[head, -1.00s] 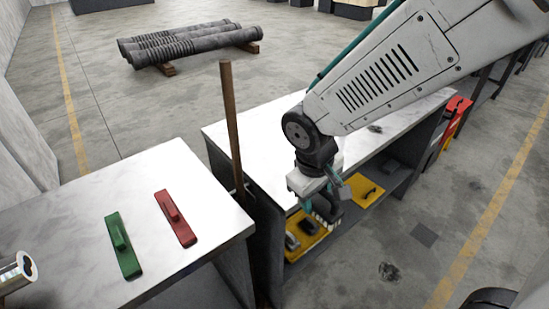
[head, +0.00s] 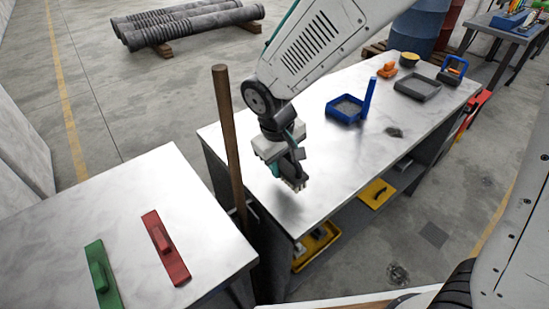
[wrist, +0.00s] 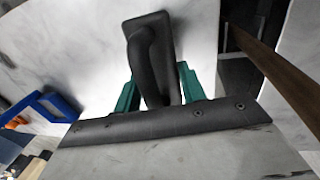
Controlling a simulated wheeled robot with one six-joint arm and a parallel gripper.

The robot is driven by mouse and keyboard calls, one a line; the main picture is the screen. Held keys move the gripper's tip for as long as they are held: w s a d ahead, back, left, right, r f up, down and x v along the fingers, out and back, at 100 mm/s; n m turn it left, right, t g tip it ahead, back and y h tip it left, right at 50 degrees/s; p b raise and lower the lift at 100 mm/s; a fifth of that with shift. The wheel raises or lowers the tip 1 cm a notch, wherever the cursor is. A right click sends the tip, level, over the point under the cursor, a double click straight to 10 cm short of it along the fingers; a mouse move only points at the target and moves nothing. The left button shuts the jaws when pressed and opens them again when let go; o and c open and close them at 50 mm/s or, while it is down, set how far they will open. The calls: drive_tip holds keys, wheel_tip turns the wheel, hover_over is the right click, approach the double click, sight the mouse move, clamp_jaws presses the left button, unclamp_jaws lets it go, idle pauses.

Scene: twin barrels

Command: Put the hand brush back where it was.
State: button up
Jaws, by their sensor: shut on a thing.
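My gripper (head: 286,166) is low over the near-left part of the long bench's pale top (head: 330,160). In the wrist view its teal fingers stand on both sides of a dark handle (wrist: 150,62), shut on it. In the wrist view the bristles are hidden. I cannot tell whether the tips touch the bench top.
A wooden pole (head: 228,140) stands upright left of my gripper. A blue dustpan-like tray (head: 345,108) lies farther along the bench. A red float (head: 165,248) and a green float (head: 102,275) lie on the left table. A yellow tray (head: 318,247) sits on the lower shelf.

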drive_tip(key=shift+w+a, duration=0.45)
drive_tip(key=shift+w, duration=0.3)
drive_tip(key=shift+w+f, duration=0.1)
drive_tip(key=shift+f, duration=1.7)
drive_tip(key=shift+f, duration=0.1)
drive_tip(key=o, duration=1)
drive_tip(key=r, duration=0.4)
drive_tip(key=a+r, duration=0.1)
drive_tip(key=r, duration=0.3)
drive_tip(key=s+r, duration=0.1)
drive_tip(key=r, duration=0.3)
drive_tip(key=shift+s+a, duration=0.1)
drive_tip(key=shift+a, duration=0.3)
drive_tip(key=shift+d+r, duration=0.1)
